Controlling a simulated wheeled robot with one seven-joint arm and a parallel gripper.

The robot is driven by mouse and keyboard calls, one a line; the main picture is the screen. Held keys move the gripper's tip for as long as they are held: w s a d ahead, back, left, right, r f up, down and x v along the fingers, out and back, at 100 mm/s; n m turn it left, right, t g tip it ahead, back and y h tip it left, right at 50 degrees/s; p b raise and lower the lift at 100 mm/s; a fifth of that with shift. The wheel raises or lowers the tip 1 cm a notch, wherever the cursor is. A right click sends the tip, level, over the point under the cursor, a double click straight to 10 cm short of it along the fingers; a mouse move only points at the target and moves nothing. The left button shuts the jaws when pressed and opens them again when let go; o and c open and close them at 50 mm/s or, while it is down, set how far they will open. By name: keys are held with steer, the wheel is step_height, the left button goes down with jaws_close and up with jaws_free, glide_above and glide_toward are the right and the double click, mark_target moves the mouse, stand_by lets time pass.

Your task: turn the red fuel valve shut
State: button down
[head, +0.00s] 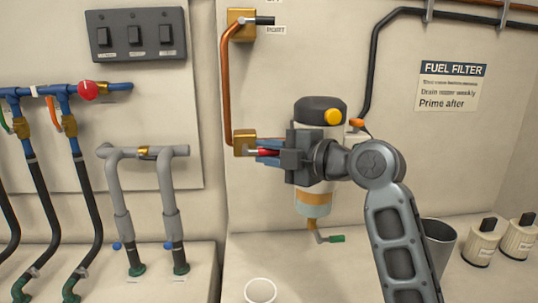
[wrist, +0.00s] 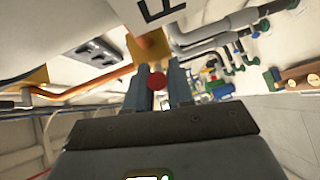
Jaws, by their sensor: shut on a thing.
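The red fuel valve is a brass block (head: 244,143) at the lower end of a copper pipe, with a red handle (head: 267,153) reaching right from it. My gripper (head: 265,152), with blue fingers, is shut on the red handle just right of the block. In the wrist view the handle's round red end (wrist: 157,81) shows between the two fingers (wrist: 160,92), with the brass block (wrist: 150,46) beyond. My fingers hide part of the handle in the head view.
The fuel filter (head: 321,110) hangs close behind my gripper. Above, a brass valve (head: 241,23) with a black handle sits by a PORT label. Blue pipes with a red knob (head: 88,90) are at left. A grey bin (head: 437,243) stands right of my arm.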

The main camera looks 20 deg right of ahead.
steer(key=shift+a+f+m+t+y+b, duration=0.1)
steer(key=shift+f+m+t+y+b, duration=0.35)
steer(key=shift+b, duration=1.75)
steer(key=shift+f+m+t+b, duration=0.25)
steer(key=shift+m+t+b, duration=0.1)
steer(key=shift+b, duration=0.3)
steer(key=shift+r, duration=0.15)
steer(key=c, duration=1.1)
jaws_free()
steer(key=b+v, duration=0.1)
steer(key=v, duration=0.6)
steer(key=shift+s+b, duration=0.35)
